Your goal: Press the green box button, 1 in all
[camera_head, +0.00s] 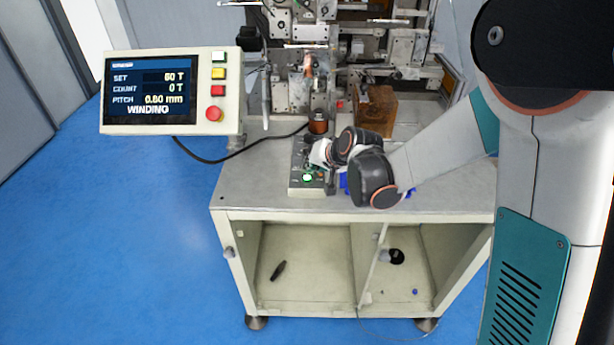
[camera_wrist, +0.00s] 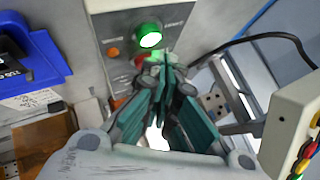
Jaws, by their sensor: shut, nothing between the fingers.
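The green box button (camera_head: 307,178) is lit on the front end of a small grey control box (camera_head: 297,190) on the bench. It also shows glowing at the top of the wrist view (camera_wrist: 149,35). My gripper (camera_wrist: 166,62) is shut and empty, with its fingertips close by the green button. In the wrist view they appear just below the button and partly cover a red button (camera_wrist: 139,62). An orange lamp (camera_wrist: 113,52) is on the same box. In the head view my gripper's wrist hides part of the box. I cannot tell whether the fingertips touch it.
A black cable (camera_head: 235,157) crosses the bench. A copper-coloured spool (camera_head: 318,126), a wooden block (camera_head: 377,110) and a blue bin (camera_wrist: 28,55) are nearby. The bench's front left (camera_head: 245,190) is clear.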

